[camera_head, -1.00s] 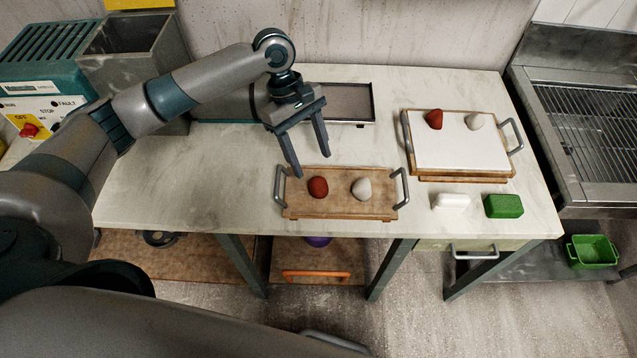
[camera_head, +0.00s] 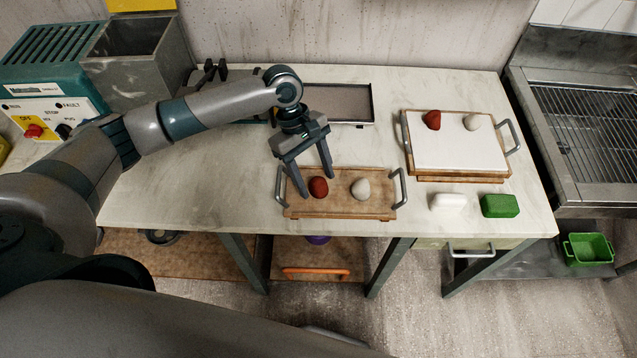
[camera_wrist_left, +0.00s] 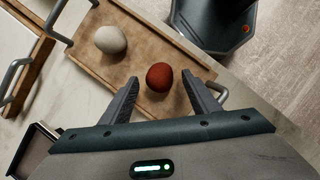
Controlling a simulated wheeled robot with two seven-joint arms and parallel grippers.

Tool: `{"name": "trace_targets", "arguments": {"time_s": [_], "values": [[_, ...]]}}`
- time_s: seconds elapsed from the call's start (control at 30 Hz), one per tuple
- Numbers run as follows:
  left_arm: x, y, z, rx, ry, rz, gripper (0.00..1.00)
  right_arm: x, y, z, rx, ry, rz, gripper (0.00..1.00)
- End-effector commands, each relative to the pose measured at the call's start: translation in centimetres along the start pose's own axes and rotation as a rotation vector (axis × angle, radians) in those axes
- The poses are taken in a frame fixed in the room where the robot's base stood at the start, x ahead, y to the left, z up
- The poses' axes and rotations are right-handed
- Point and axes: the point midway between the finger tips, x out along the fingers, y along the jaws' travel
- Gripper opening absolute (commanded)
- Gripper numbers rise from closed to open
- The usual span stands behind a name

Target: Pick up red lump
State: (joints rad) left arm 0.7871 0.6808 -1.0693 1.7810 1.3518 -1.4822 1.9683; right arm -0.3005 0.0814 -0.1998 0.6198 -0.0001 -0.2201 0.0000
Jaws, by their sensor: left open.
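A red lump (camera_head: 318,187) lies on the left half of a wooden tray (camera_head: 340,208) with two grey handles, near the front of the table. It also shows in the left wrist view (camera_wrist_left: 160,77), just beyond and between the fingertips. My left gripper (camera_head: 318,186) is open, with its fingers pointing down at the red lump and nothing held. A pale lump (camera_head: 361,189) lies to its right on the same tray. A second red lump (camera_head: 433,120) sits on a white board (camera_head: 455,150) farther right. My right gripper is not in view.
Another pale lump (camera_head: 472,122) sits on the white board. A white block (camera_head: 449,201) and a green block (camera_head: 500,206) lie at the table's front right. A dark shallow tray (camera_head: 372,104) stands at the back. The left part of the table is mostly clear.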

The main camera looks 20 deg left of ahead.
Motion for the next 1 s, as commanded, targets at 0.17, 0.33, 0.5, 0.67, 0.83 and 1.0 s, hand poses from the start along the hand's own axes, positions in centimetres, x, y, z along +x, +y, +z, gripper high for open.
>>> {"name": "trace_targets", "arguments": {"time_s": [0.17, 0.33, 0.5, 0.67, 0.83, 1.0], "values": [[1.29, -0.05, 0.01, -0.001, -0.001, -0.001, 0.56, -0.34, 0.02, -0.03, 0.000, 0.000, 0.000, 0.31], [1.38, -0.04, -0.03, -0.001, 0.000, -0.001, 0.56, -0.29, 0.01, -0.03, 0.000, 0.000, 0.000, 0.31], [1.35, -0.03, -0.03, -0.001, 0.000, 0.000, 0.56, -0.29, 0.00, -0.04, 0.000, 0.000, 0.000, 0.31], [1.33, -0.03, -0.03, 0.000, 0.000, 0.000, 0.46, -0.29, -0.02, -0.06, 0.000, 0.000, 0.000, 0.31], [1.33, -0.03, -0.03, 0.000, 0.000, 0.000, 0.08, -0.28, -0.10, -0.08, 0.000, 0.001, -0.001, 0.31], [1.30, -0.01, -0.02, 0.000, 0.000, 0.000, 0.07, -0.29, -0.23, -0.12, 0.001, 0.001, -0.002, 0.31]]}}
